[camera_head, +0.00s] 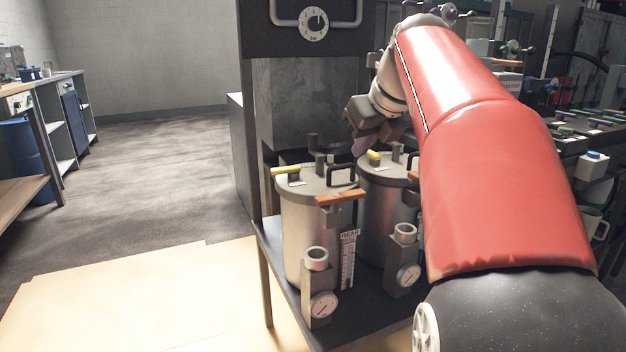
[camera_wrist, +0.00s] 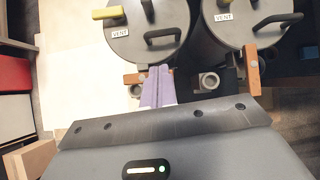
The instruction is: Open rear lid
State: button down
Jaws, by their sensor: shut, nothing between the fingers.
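Two metal cylinder vessels stand side by side. The left vessel (camera_head: 305,225) carries a scale plate marked REAR (camera_head: 349,235). Its round grey lid (camera_head: 315,183) lies flat on top, with a black loop handle (camera_head: 341,175), a yellow lever (camera_head: 286,171) and an orange latch bar (camera_head: 340,197) at the rim. The right vessel (camera_head: 378,215) is partly hidden by my arm. My gripper (camera_head: 359,147) is shut and empty above the vessels. In the wrist view, its purple fingers (camera_wrist: 158,88) overlap the near edge of the left lid (camera_wrist: 125,40), beside an orange bar (camera_wrist: 134,78); contact is unclear.
Each vessel has a gauge in front, such as the left gauge (camera_head: 323,305). A dark panel with a dial (camera_head: 314,24) stands above the vessels. The right lid (camera_wrist: 232,30) is close by. Open floor (camera_head: 150,180) lies to the left.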

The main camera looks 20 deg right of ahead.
jog(key=m+b, duration=0.1)
jog(key=b, duration=0.1)
send_near(338, 183)
jog(key=x, duration=0.5)
jog(key=shift+d, duration=0.1)
